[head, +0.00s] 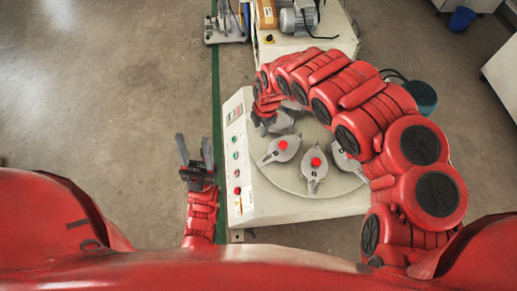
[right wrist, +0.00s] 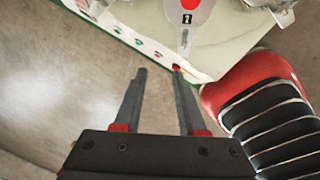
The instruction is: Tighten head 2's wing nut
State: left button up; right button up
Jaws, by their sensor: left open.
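Several grey heads with red knobs sit on a round plate (head: 300,187) of a pale machine. One head (head: 280,149) is at the plate's left, another (head: 314,168) at its front, and a third (head: 345,162) is partly behind my right arm. The right wrist view shows a head (right wrist: 187,22) with a small dark number label, too small to read surely. I cannot make out a wing nut. My left gripper (head: 194,153) is open and empty, left of the machine. My right gripper (right wrist: 159,70) is open and empty, short of that head; in the head view my arm mostly hides it.
The machine's control panel (head: 236,150) with buttons runs along its left side. A second machine with a grey motor (head: 298,20) stands behind. A dark teal object (head: 423,97) is right of my right arm. The floor (head: 110,90) at left is clear.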

jog(key=shift+n+g+h, duration=0.4)
jog(key=shift+h, duration=0.1)
jog(key=d+f+b, duration=0.1)
jog(key=f, duration=0.4)
jog(key=s+d+f+b, duration=0.1)
jog(key=f+b, duration=0.1)
jog(key=f, duration=0.3)
jog(key=s+d+f+b, duration=0.1)
jog(key=f, duration=0.5)
jog(key=shift+b, duration=0.3)
jog(key=shift+w+f, duration=0.1)
jog(key=shift+f, duration=0.3)
grip_shut()
